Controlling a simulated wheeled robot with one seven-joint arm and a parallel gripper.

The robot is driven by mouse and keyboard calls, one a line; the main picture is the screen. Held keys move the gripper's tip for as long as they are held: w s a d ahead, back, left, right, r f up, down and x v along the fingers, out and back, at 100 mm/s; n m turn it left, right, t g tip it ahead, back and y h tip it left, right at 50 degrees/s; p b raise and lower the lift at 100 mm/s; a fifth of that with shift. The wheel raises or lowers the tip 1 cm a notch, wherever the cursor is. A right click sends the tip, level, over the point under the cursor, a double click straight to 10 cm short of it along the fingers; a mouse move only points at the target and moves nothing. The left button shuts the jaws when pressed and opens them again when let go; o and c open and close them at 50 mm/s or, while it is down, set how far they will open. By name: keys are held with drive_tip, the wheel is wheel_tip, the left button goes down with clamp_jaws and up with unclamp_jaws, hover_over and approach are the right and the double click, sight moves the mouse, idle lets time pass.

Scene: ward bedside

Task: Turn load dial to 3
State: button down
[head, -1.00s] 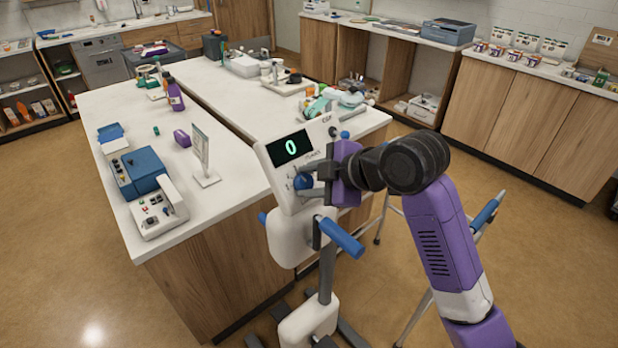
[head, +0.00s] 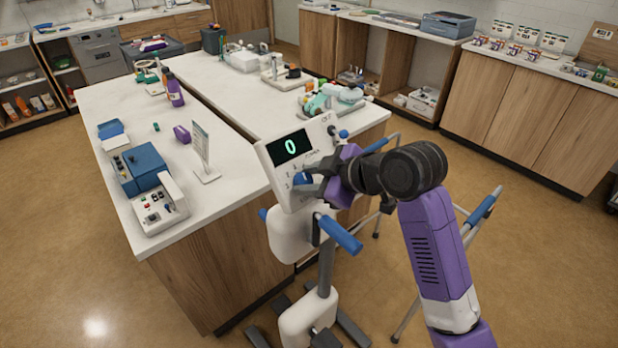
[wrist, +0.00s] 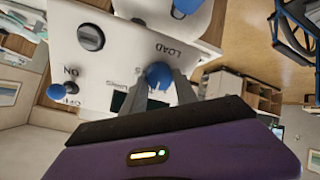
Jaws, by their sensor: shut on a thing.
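The white console (head: 278,183) stands on a post at the near corner of the counter. Its dark display (head: 290,147) reads 0. The blue load dial (head: 303,178) is on the lower front of the console, partly hidden by my gripper in the head view. In the wrist view the dial (wrist: 159,74) sits beside the word LOAD, between my fingertips. My gripper (head: 312,178) is shut on the dial. A black knob (wrist: 91,37) and a blue-tipped ON switch (wrist: 57,91) are on the same panel. The dial's exact setting is hidden.
Blue handles (head: 339,233) stick out below the console. A walker-like frame (head: 484,208) stands to the right of the post. The white counter (head: 130,110) behind holds a blue device (head: 140,172) and a small sign stand (head: 203,153).

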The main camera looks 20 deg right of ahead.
drive_tip(key=shift+f, duration=0.15)
drive_tip(key=c, duration=0.9)
unclamp_jaws()
drive_tip(key=shift+s, duration=0.1)
drive_tip(key=shift+c, duration=0.2)
drive_tip(key=b+v, duration=0.1)
drive_tip(key=v, duration=0.6)
drive_tip(key=shift+s+d+r, duration=0.15)
drive_tip(key=shift+s+r, duration=0.1)
